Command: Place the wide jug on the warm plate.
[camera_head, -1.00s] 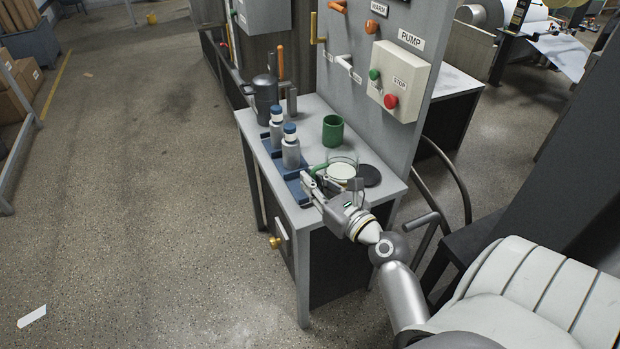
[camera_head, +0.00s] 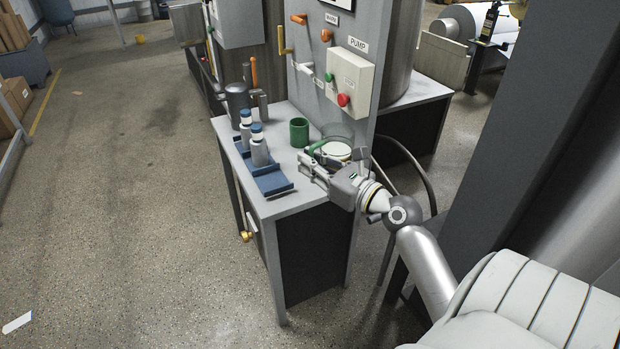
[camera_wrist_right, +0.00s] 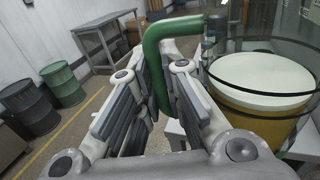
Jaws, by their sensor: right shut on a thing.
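In the right wrist view the green handle (camera_wrist_right: 160,65) stands between the fingers, with the jug (camera_wrist_right: 262,85) just to the right and roughly upright. The jug seems to be held above the bench top; the gap beneath it is hidden. The dark round warm plate is not visible now, apparently behind my right gripper. My left gripper is not in view.
A green cup (camera_head: 299,132) stands close left of the jug. Blue-capped bottles (camera_head: 259,150) stand in a blue rack (camera_head: 272,184) along the left edge. A dark pitcher (camera_head: 237,104) is at the back. The control panel (camera_head: 348,80) rises behind the jug.

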